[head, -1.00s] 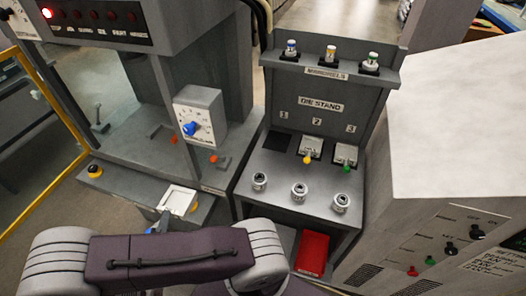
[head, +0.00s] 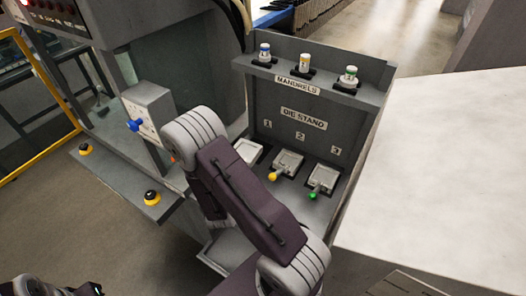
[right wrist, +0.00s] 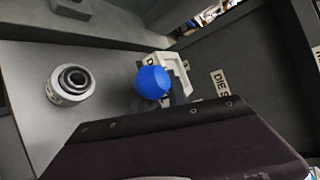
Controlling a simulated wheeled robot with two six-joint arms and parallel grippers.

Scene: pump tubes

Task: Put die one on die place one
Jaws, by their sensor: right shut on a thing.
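Die one is a white framed plate with a blue ball knob. In the head view its plate (head: 248,150) is at place 1 of the die stand (head: 302,113), partly behind my right arm. In the right wrist view its blue knob (right wrist: 152,82) and pale frame (right wrist: 180,65) show just beyond my right gripper's dark body (right wrist: 170,140). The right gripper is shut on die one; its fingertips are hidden. I cannot tell whether the plate rests fully on place 1.
Dies with a yellow knob (head: 272,176) and a green knob (head: 312,195) sit at places 2 and 3. Several mandrels stand on the shelf above. A ringed cylinder (right wrist: 70,84) stands beside die one. A pale cabinet (head: 440,170) borders the stand on the right.

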